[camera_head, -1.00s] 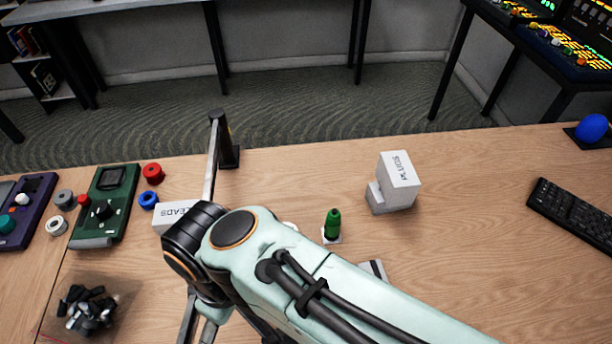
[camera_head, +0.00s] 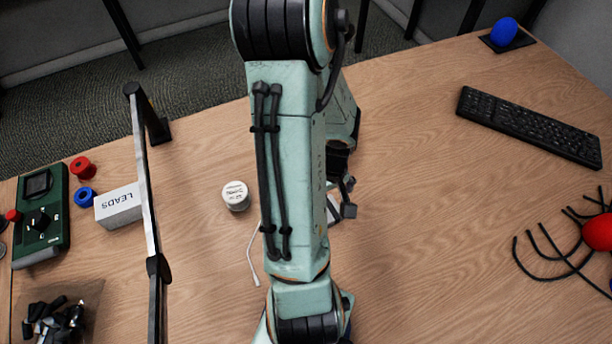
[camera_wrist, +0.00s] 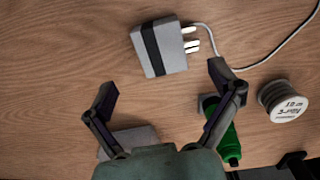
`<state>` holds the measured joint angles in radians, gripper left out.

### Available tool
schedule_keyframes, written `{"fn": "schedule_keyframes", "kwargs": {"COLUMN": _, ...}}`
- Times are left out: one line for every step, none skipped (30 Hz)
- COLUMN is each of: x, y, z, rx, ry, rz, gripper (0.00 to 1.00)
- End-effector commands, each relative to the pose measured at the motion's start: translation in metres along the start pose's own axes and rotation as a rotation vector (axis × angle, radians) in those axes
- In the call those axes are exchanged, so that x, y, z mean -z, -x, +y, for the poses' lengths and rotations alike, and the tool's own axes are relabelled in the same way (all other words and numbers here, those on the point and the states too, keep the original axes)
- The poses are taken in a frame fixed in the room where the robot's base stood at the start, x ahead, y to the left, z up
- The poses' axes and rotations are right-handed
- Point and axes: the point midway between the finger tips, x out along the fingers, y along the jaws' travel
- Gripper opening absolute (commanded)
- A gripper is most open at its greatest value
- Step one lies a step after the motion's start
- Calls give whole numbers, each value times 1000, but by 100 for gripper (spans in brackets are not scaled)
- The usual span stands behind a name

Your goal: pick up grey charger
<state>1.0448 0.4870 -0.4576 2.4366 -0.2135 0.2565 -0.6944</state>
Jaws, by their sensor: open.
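The grey charger (camera_wrist: 165,48), a block with a black band, metal prongs and a pale cable, lies on the table in the wrist view. In the head view my arm covers most of the charger, and a pale cable (camera_head: 252,255) runs out at the left of the arm. My gripper (camera_wrist: 165,90) is open and empty. In the wrist view its two fingers are spread wide, and the charger lies beyond their tips, roughly between them in line. In the head view only part of my gripper (camera_head: 346,195) shows past the arm.
A grey box (camera_wrist: 130,140) is partly hidden below the gripper. The LEADS box (camera_head: 118,206) stands left, beside a metal bar (camera_head: 146,190).

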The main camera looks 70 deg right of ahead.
Motion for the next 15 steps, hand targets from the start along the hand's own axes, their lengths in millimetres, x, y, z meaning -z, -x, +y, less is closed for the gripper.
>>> {"fn": "schedule_keyframes", "kwargs": {"x": -1, "y": -6, "z": 0, "rx": 2, "ry": -1, "rz": -3, "gripper": 90}}
{"fn": "schedule_keyframes", "kwargs": {"x": -1, "y": -10, "z": 0, "rx": 3, "ry": 0, "rz": -4, "gripper": 90}}
{"fn": "schedule_keyframes", "kwargs": {"x": -1, "y": -16, "z": -1, "rx": 3, "ry": 0, "rz": -4, "gripper": 90}}
{"fn": "schedule_keyframes", "kwargs": {"x": -1, "y": -21, "z": -1, "rx": 3, "ry": -1, "rz": -4, "gripper": 90}}
{"fn": "schedule_keyframes", "kwargs": {"x": -1, "y": -26, "z": 0, "rx": 2, "ry": 0, "rz": -5, "gripper": 90}}
{"fn": "schedule_keyframes", "kwargs": {"x": -1, "y": -32, "z": 0, "rx": 2, "ry": 0, "rz": -4, "gripper": 90}}
{"fn": "schedule_keyframes", "kwargs": {"x": 0, "y": -36, "z": -1, "rx": 3, "ry": 0, "rz": -4, "gripper": 90}}
{"fn": "schedule_keyframes", "kwargs": {"x": 0, "y": -41, "z": -1, "rx": 3, "ry": 1, "rz": -2, "gripper": 90}}
{"fn": "schedule_keyframes", "kwargs": {"x": 0, "y": -46, "z": -1, "rx": 3, "ry": 1, "rz": -2, "gripper": 90}}
{"fn": "schedule_keyframes", "kwargs": {"x": 0, "y": -50, "z": -1, "rx": 2, "ry": 1, "rz": -1, "gripper": 90}}
{"fn": "schedule_keyframes", "kwargs": {"x": 0, "y": -53, "z": -1, "rx": 3, "ry": 1, "rz": -2, "gripper": 90}}
{"fn": "schedule_keyframes", "kwargs": {"x": 0, "y": -56, "z": -1, "rx": 2, "ry": 1, "rz": 0, "gripper": 90}}
{"fn": "schedule_keyframes", "kwargs": {"x": 0, "y": -58, "z": -1, "rx": 2, "ry": 1, "rz": 0, "gripper": 90}}
{"fn": "schedule_keyframes", "kwargs": {"x": 0, "y": -60, "z": -1, "rx": 2, "ry": 1, "rz": 0, "gripper": 90}}
{"fn": "schedule_keyframes", "kwargs": {"x": 1, "y": -61, "z": -1, "rx": 2, "ry": 1, "rz": 1, "gripper": 90}}
